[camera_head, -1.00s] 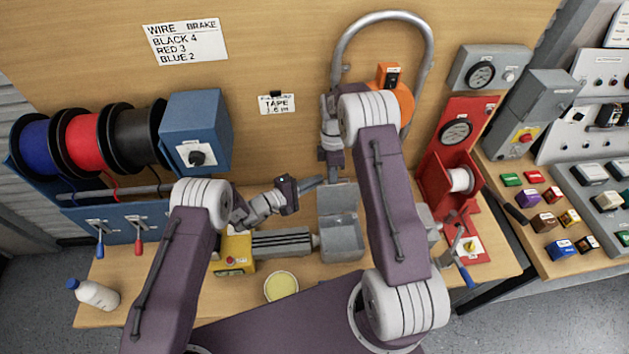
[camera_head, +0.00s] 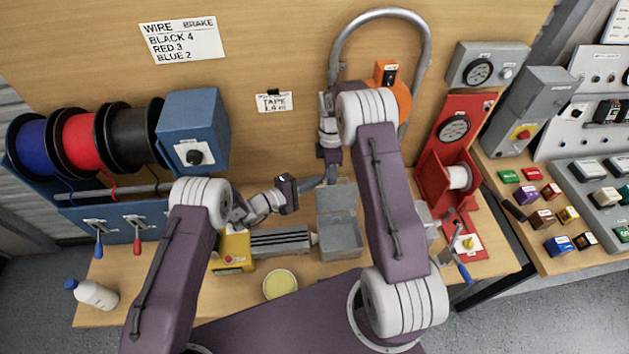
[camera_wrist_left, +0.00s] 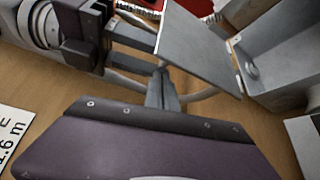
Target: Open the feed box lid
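The grey feed box (camera_head: 341,240) stands on the bench in the middle of the head view. Its lid (camera_head: 337,199) is raised at the back, and the open inside shows. The wrist view shows the lid (camera_wrist_left: 198,45) as a tilted grey plate beside the box (camera_wrist_left: 282,62). My left gripper (camera_head: 316,183) is just left of the lid's upper edge; its fingers (camera_wrist_left: 163,90) look shut and empty. My right gripper (camera_head: 332,174) points down behind the lid. In the wrist view its two fingers (camera_wrist_left: 132,52) are apart, close to the lid; contact is unclear.
A grey slotted unit with a yellow end (camera_head: 234,252) lies left of the box. A round yellow-topped dish (camera_head: 280,284) is in front. Wire spools (camera_head: 85,140) stand at left, a red stand (camera_head: 452,178) at right. A bent grey pipe (camera_head: 383,18) arches behind.

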